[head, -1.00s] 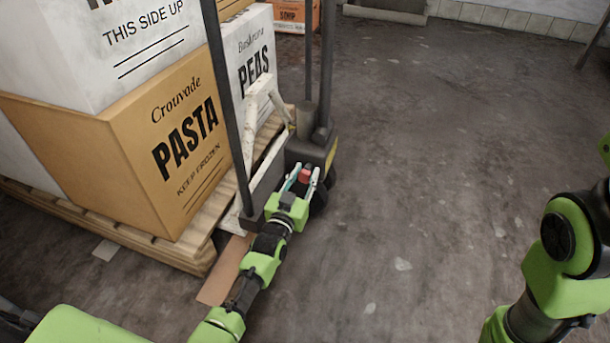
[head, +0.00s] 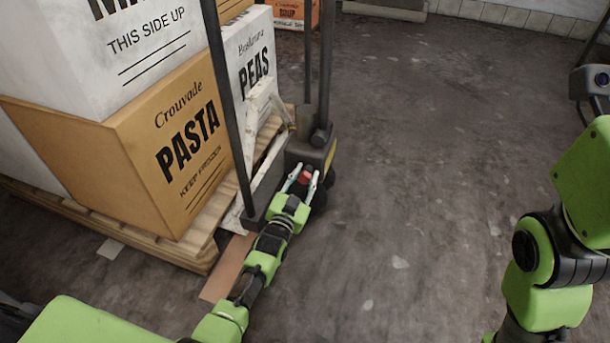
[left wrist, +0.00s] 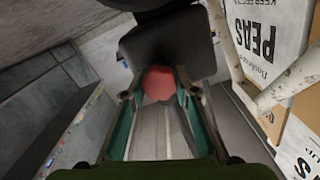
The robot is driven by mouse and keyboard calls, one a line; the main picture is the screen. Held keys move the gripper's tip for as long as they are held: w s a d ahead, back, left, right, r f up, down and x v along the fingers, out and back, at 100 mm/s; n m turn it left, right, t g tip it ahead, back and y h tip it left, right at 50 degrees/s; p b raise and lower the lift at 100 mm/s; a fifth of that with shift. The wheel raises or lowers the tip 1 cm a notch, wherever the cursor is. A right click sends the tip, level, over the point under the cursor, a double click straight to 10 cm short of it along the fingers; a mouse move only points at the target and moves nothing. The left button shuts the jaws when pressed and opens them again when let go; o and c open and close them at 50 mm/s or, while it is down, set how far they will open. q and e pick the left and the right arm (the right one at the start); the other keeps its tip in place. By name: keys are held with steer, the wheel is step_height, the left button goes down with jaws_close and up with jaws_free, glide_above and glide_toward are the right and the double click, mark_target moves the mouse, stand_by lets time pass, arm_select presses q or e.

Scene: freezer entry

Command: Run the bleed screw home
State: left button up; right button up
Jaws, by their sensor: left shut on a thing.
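The bleed screw shows as a red knob (head: 304,177) low on the dark base of a pallet truck (head: 308,150). In the left wrist view the red knob (left wrist: 159,83) sits between the fingertips, against the dark housing. My left gripper (head: 303,182) is shut on the knob, one finger on each side; its fingers (left wrist: 158,98) also show in the left wrist view. The screw's thread is hidden, so I cannot tell how deep it sits. My right arm (head: 560,250) shows at the right; its gripper is not clearly in view.
A pallet (head: 190,256) with a pasta carton (head: 150,150), a peas carton (head: 245,50) and a white carton (head: 120,50) stands at the left. Dark uprights of the truck rise beside them. The floor (head: 420,150) to the right is clear. A soup carton (head: 298,14) stands at the back.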

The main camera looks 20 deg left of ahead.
mark_target(305, 173)
arm_select(q)
steer(key=o, duration=1.1)
step_height(305, 173, up, 10)
steer(key=shift+f, duration=0.1)
